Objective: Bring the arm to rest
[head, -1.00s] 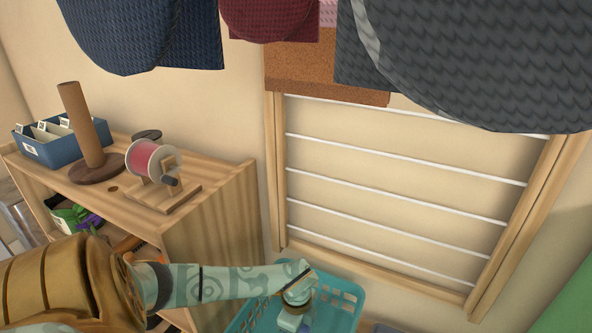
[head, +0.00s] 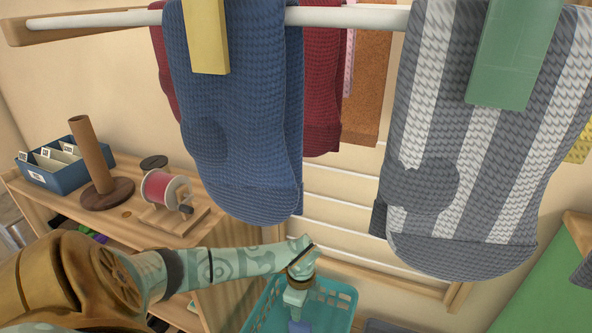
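My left arm comes in from the lower left and reaches over a teal basket (head: 338,292). Its wrist bends down, and my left gripper (head: 297,312) points into or over the basket at the bottom edge of the view. A small blue patch shows at its lower end, and I cannot tell what it is. The fingers are too small and cut off to show whether they are open or shut. My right gripper is not in view.
A blue sock (head: 235,130) and a grey striped sock (head: 470,140) hang in front from a white rail (head: 345,18) with clips. A wooden shelf (head: 215,235) at left holds a red thread spool (head: 160,188), a brown post (head: 90,150) and a blue card box (head: 62,170).

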